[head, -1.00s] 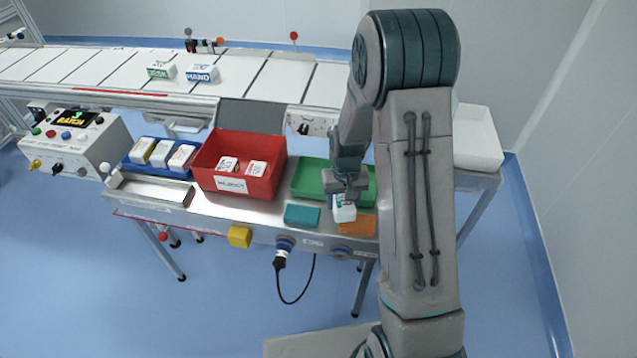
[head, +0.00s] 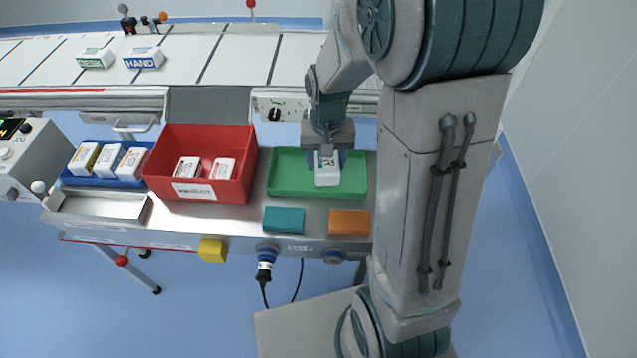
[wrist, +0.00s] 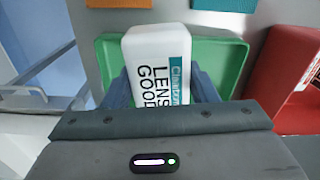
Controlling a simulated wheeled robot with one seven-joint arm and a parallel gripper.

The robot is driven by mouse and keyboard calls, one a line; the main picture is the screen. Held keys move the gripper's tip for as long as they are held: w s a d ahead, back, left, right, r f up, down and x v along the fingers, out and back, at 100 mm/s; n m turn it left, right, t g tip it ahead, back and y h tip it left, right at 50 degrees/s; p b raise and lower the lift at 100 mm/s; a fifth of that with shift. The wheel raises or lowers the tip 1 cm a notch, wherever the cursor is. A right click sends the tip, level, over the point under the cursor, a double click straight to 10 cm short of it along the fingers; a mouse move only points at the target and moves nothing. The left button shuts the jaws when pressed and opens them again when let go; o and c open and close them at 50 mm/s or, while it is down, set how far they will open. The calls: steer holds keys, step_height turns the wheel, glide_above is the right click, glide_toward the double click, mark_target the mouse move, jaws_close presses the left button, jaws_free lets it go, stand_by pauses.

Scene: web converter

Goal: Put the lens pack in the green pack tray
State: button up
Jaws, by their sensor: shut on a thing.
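The lens pack (head: 327,170) is a small white box; in the wrist view its face (wrist: 158,62) reads "LENS GOOD" beside a teal strip. My gripper (head: 327,152) is shut on it, with a finger on each side in the wrist view (wrist: 160,90). The green pack tray (head: 290,184) is a shallow tray on the steel bench, and its rim also shows in the wrist view (wrist: 232,60). The pack is over the tray's middle in the head view. I cannot tell whether it touches the tray floor.
A red reject bin (head: 200,145) with two white packs stands left of the tray. A teal block (head: 284,220) and an orange block (head: 349,222) lie in front of it. A blue tray (head: 75,180) with several packs is farther left. The conveyor (head: 240,60) runs behind.

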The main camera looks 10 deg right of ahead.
mark_target(332, 174)
steer(key=shift+m, duration=0.7)
steer(key=s+b, duration=0.2)
steer(key=s, duration=0.1)
steer(key=s+b, duration=0.1)
steer(key=shift+s+r, duration=0.3)
steer(key=shift+r, duration=0.1)
steer(key=w+f, duration=0.2)
steer(key=w, duration=0.1)
steer(key=w+f, duration=0.2)
steer(key=w, duration=0.2)
steer(key=w+f, duration=0.2)
steer(key=w, duration=0.2)
steer(key=shift+w+a+f, duration=0.1)
steer(key=shift+w+f, duration=0.1)
steer(key=shift+f, duration=0.2)
steer(key=shift+f+b, duration=0.4)
steer(key=shift+f, duration=1.6)
steer(key=shift+f, duration=0.1)
steer(key=shift+f, duration=0.15)
steer(key=o, duration=1)
steer(key=shift+o, duration=0.2)
steer(key=shift+r, duration=0.2)
